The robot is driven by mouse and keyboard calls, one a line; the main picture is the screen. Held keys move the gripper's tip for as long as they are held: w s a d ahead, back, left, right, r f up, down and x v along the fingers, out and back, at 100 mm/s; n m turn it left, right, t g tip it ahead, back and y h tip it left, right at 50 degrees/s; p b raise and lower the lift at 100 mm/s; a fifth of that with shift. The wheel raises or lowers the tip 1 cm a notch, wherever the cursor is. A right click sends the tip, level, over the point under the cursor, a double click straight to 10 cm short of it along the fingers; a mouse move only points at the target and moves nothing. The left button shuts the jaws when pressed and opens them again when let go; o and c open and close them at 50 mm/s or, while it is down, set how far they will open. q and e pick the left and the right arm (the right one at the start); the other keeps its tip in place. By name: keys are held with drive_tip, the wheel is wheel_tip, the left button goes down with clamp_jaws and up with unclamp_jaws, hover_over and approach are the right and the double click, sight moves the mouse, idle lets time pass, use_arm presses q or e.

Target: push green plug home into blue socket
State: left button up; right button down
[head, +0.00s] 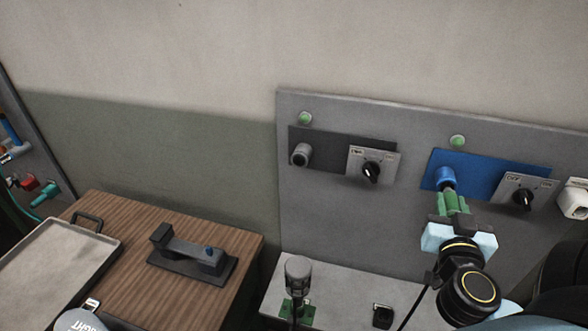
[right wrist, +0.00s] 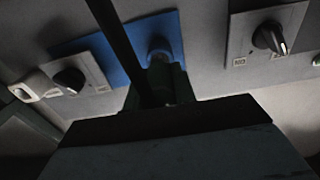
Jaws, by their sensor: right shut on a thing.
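The blue socket (head: 445,176) sticks out from a blue plate on the grey wall panel; in the right wrist view it shows dimly (right wrist: 158,50). The green plug (head: 453,202) is lined up below the socket mouth. A short dark part shows between the green body and the blue collar; I cannot tell how deep it sits. My right gripper (head: 457,224) is shut on the green plug from the near side. In the right wrist view the plug (right wrist: 150,88) is dark and partly hidden behind the gripper and a black bar or cable.
A knob switch (head: 524,199) sits close right of the socket, with a white fitting (head: 574,199) beyond. A grey socket (head: 301,155) and another knob switch (head: 371,172) are left. A grey-topped connector (head: 298,270) stands below. A wooden cabinet (head: 225,246) carries a tray (head: 55,262).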

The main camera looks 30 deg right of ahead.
drive_tip(key=shift+x, duration=1.05)
drive_tip(key=c, duration=1.1)
unclamp_jaws()
drive_tip(key=shift+o, duration=0.2)
